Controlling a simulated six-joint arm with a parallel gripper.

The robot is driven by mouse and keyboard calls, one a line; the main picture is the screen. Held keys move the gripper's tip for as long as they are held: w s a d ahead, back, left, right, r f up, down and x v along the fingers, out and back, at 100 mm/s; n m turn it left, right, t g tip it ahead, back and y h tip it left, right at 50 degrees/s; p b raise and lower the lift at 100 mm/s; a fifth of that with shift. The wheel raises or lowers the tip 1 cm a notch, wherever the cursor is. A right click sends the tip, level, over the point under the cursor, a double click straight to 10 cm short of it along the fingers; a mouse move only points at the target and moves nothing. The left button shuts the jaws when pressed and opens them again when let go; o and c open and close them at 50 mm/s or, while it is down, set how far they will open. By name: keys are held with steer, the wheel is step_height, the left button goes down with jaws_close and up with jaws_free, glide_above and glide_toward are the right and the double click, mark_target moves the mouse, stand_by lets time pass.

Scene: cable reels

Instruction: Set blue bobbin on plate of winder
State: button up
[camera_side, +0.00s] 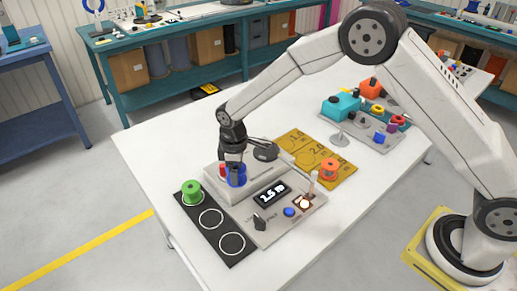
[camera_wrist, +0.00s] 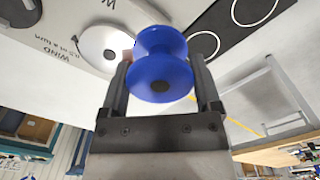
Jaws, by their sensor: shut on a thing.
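The blue bobbin (camera_side: 237,180) is held in my gripper (camera_side: 234,166) over the near left part of the grey winder (camera_side: 292,222). In the wrist view the bobbin (camera_wrist: 163,70) sits between the two fingers of my gripper (camera_wrist: 160,62), which are shut on it. A pale round plate (camera_wrist: 98,44) on the winder shows left of the bobbin there, partly behind a finger. The bobbin appears above the winder's edge, beside the plate in that view; the gap in height is unclear. In the side view the plate is hidden or cannot be made out.
A green bobbin (camera_side: 191,189) stands on the top ring of a black mat (camera_side: 231,244); its other two rings are empty. An orange bobbin (camera_side: 329,168) stands on a yellow mat (camera_side: 293,142). A grey tray (camera_side: 365,133) holds coloured parts at the back.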

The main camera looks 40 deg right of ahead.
steer(key=w+d+r+m, duration=0.1)
steer(key=w+d, duration=0.2)
steer(key=d, duration=0.5)
steer(key=w+d+r+m, duration=0.1)
steer(key=w+d, duration=0.3)
steer(key=d, duration=0.5)
steer(key=shift+w+d+r+m, duration=0.15)
steer(key=shift+w+r+m, duration=0.2)
steer(key=shift+m, duration=0.35)
steer(key=shift+f, duration=0.1)
steer(key=shift+f, duration=2.2)
steer(key=shift+f, duration=0.15)
steer(key=shift+f, duration=1.05)
steer(key=o, duration=1.1)
steer(key=shift+c, duration=0.2)
